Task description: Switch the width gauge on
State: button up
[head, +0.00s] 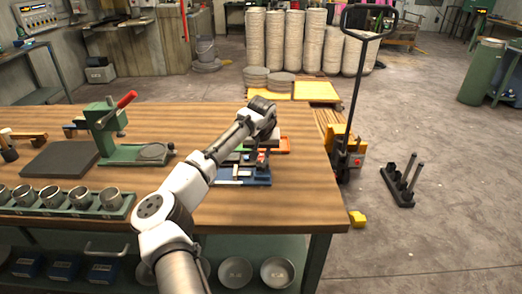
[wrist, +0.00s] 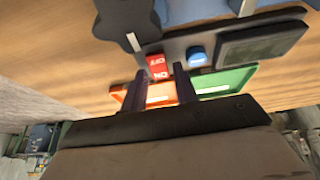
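The width gauge (wrist: 225,42) is a dark device at the top of the wrist view, with a grey display, a blue button (wrist: 197,57) and a red rocker switch (wrist: 157,66). The switch carries the words ON and OFF, with ON on the side nearer my fingers. I cannot tell which side is pressed. My gripper (wrist: 160,72) is open and empty, its two dark fingers apart with their tips close to the switch. Contact cannot be told. In the head view the gauge (head: 247,170) is partly hidden by my arm, on the right part of the bench.
An orange tray (wrist: 160,92) and a green tray (wrist: 228,80) lie beside the gauge. A green press with a red handle (head: 110,130) and a rack of metal cups (head: 70,207) stand on the bench's left. Bare wood (head: 290,205) lies front right.

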grip_shut()
jog(key=p, duration=0.1)
jog(key=r+p, duration=0.1)
jog(key=p, duration=0.1)
jog(key=shift+w+d+r, duration=0.15)
jog(key=shift+w+r, duration=0.1)
jog(key=shift+w, duration=0.15)
jog(key=g+p, duration=0.1)
jog(key=p, duration=0.1)
jog(key=g+p, duration=0.1)
jog(key=shift+w+f+p, duration=0.25)
jog(key=shift+f+p, duration=0.1)
jog(key=shift+f, duration=0.05)
jog(key=shift+w+a+f+g, duration=0.15)
jog(key=shift+w+a+g, duration=0.1)
jog(key=shift+g, duration=0.65)
jog(key=shift+s+f+g, duration=0.15)
jog(key=shift+f+g, duration=0.15)
jog(key=shift+g, duration=0.1)
